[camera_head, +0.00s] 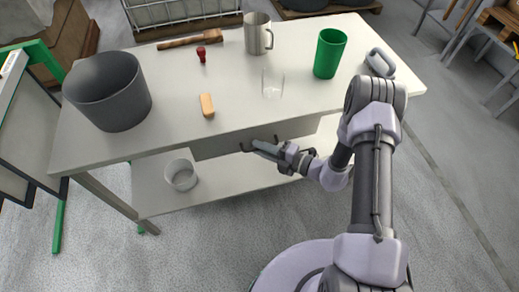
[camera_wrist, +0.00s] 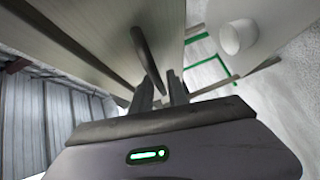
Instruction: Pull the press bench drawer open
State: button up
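The press bench (camera_head: 160,125) has a pale top and a lower shelf. Its grey drawer front (camera_head: 220,143) sits under the front edge and looks closed. A dark bar handle (camera_wrist: 146,50) runs along the drawer front in the wrist view, its lower end between my fingertips. My gripper (camera_head: 268,147) is at the drawer front in the head view, and its fingers (camera_wrist: 161,92) also show in the wrist view. The fingers stand apart on either side of the bar, with what looks like a small gap. Contact with the bar cannot be made out.
On the bench top stand a grey bucket (camera_head: 108,92), a green cup (camera_head: 329,54), a steel mug (camera_head: 257,34), a clear glass (camera_head: 272,84) and a tan block (camera_head: 206,105). A white container (camera_head: 181,175) sits on the lower shelf. The floor in front is clear.

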jog(key=shift+w+a, duration=0.1)
jog(key=shift+a, duration=0.1)
jog(key=shift+c, duration=0.2)
grip_shut()
dwell(1.2)
